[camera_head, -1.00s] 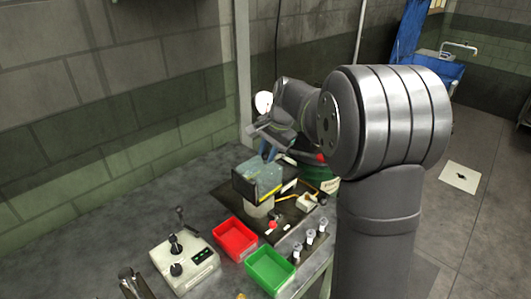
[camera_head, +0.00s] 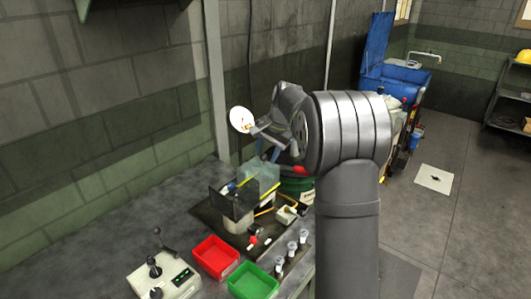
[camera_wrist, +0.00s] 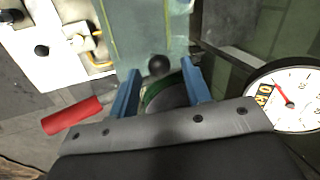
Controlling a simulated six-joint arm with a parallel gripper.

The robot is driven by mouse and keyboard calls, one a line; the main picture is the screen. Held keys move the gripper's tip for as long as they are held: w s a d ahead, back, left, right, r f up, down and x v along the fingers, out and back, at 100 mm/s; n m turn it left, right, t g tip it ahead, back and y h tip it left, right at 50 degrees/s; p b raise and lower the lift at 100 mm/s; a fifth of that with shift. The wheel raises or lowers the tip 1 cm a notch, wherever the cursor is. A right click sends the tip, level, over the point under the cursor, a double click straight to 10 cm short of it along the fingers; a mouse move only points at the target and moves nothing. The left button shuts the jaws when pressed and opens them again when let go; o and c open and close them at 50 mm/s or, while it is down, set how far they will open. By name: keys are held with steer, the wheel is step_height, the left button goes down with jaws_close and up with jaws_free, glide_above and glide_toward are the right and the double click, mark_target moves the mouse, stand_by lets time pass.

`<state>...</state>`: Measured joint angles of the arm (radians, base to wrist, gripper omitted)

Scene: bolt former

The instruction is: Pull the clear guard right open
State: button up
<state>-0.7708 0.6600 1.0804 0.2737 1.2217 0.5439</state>
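The clear guard (camera_head: 262,174) is a see-through, pale greenish panel with a yellow strip near its lower edge. In the head view it stands at the back right of the small former, away from the dark panel (camera_head: 230,204) at the front. In the wrist view the guard (camera_wrist: 150,28) fills the top middle, with a black ball knob (camera_wrist: 158,65) at its lower end. My gripper (camera_head: 270,153) is above and behind the guard. In the wrist view its blue fingers (camera_wrist: 161,72) are apart, with the knob between or just beyond the tips and gaps beside it.
A round white dial gauge (camera_wrist: 291,98) is close on the right of my gripper, and a red handle (camera_wrist: 72,117) is on the left. Red (camera_head: 216,255) and green (camera_head: 253,283) bins and a control box (camera_head: 164,277) stand on the bench in front.

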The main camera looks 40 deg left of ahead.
steer(key=s+v, duration=0.1)
steer(key=v, duration=1.6)
steer(key=shift+w+r, duration=0.2)
steer(key=shift+w, duration=0.25)
steer(key=x, duration=1.7)
steer(key=shift+f, duration=0.3)
steer(key=shift+s, duration=0.2)
